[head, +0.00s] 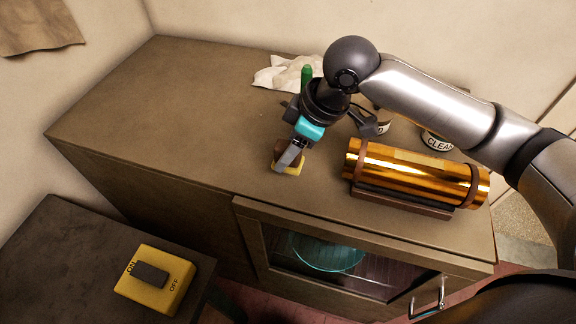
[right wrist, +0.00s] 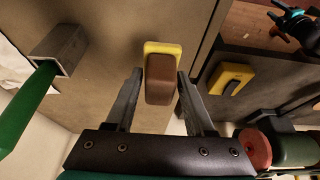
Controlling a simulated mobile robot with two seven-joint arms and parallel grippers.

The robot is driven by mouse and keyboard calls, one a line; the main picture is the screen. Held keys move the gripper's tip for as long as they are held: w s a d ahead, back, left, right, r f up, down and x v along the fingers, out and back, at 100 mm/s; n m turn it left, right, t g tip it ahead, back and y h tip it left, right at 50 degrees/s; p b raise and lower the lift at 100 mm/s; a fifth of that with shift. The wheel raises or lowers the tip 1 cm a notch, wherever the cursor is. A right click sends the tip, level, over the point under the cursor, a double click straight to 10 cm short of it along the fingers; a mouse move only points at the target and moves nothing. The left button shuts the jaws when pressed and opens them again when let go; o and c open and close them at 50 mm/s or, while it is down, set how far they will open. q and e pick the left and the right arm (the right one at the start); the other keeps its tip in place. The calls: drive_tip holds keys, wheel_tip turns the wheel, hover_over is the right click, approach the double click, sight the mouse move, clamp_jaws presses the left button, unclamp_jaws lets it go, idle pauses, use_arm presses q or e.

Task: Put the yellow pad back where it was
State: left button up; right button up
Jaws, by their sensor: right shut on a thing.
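The yellow pad (head: 296,169) has a brown block-shaped grip on top. It is at the tabletop of the brown cabinet, left of the brass tube; I cannot tell whether it touches the surface. My right gripper (head: 290,158) comes down over it and is shut on its brown grip. In the right wrist view the pad (right wrist: 162,48) shows its yellow edge behind the brown grip, between the fingers of my right gripper (right wrist: 160,85). My left gripper is not in view.
A brass tube (head: 415,173) lies in a dark cradle on the right. A white cloth (head: 280,73) and a green stick (head: 306,76) are behind the gripper. Labelled cans (head: 436,141) stand behind the tube. A yellow ON/OFF switch (head: 155,281) is on the lower bench. The tabletop's left is clear.

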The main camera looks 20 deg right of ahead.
drive_tip(key=shift+f, duration=2.35)
drive_tip(key=shift+f, duration=0.1)
drive_tip(key=o, duration=1.3)
drive_tip(key=p+v, duration=0.1)
drive_tip(key=v, duration=1.1)
drive_tip(key=shift+a, duration=0.15)
